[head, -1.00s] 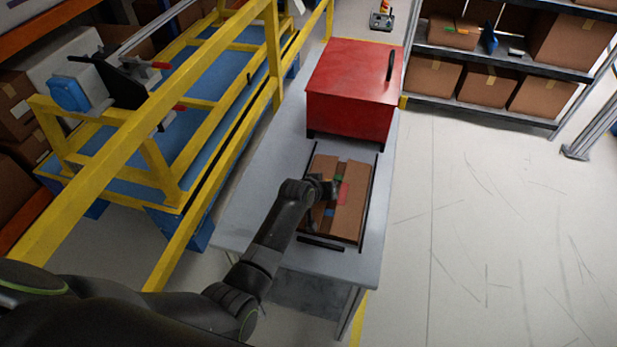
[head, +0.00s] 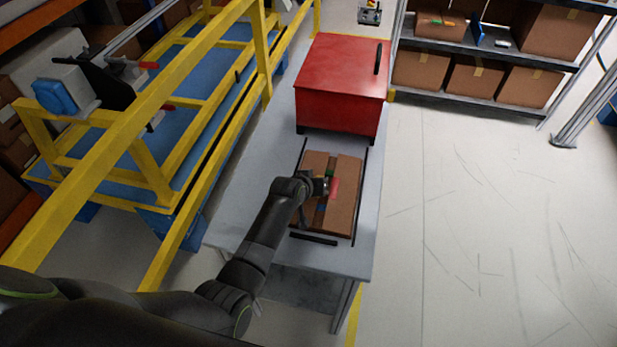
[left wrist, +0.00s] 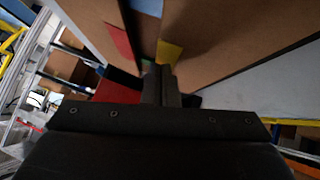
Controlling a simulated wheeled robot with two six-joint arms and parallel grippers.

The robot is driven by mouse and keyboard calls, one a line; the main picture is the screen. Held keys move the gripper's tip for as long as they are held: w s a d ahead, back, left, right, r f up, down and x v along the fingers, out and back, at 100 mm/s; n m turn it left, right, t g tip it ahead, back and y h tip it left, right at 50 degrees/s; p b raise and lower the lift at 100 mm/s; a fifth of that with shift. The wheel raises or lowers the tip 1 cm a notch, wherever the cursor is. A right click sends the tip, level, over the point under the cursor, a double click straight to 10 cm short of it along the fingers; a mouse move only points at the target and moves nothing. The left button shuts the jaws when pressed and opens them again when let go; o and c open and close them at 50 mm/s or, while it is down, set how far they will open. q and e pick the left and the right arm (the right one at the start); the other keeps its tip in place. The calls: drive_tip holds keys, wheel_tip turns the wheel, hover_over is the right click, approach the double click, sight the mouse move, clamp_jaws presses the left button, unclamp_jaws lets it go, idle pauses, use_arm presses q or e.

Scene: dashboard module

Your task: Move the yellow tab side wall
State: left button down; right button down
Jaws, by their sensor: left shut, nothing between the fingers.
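A cardboard box (head: 345,208) lies on the grey table, with coloured tabs on its top. The red tab (head: 334,188) and green tab (head: 330,173) show in the head view. In the left wrist view the yellow tab (left wrist: 169,52) is just beyond the fingertips, with the red tab (left wrist: 118,42) and blue tab (left wrist: 147,7) nearby. My left gripper (head: 324,187) is over the middle of the box, shut and empty. It shows in the left wrist view (left wrist: 159,82) close to the yellow tab; contact cannot be told. The gripper hides part of the box top. My right gripper is not in view.
A red case (head: 340,90) stands behind the box on the table (head: 262,190). Dark strips (head: 314,239) border the box. A yellow-railed blue cart (head: 180,100) is at left. Shelves with cartons (head: 475,75) stand at the back right. The floor at right is clear.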

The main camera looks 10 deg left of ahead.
use_arm(q)
drive_tip(key=shift+a+r, duration=0.1)
drive_tip(key=shift+a, duration=0.5)
drive_tip(key=shift+r+p, duration=0.3)
drive_tip(key=shift+p, duration=0.2)
wheel_tip(320, 180, up, 4)
drive_tip(key=p, duration=0.4)
drive_tip(key=shift+r, duration=0.1)
drive_tip(key=d+b+v, duration=0.1)
drive_tip(key=d+v, duration=0.1)
drive_tip(key=v, duration=0.7)
drive_tip(key=shift+s+a+b, duration=0.25)
drive_tip(key=shift+s+b, duration=0.05)
drive_tip(key=shift+s, duration=0.1)
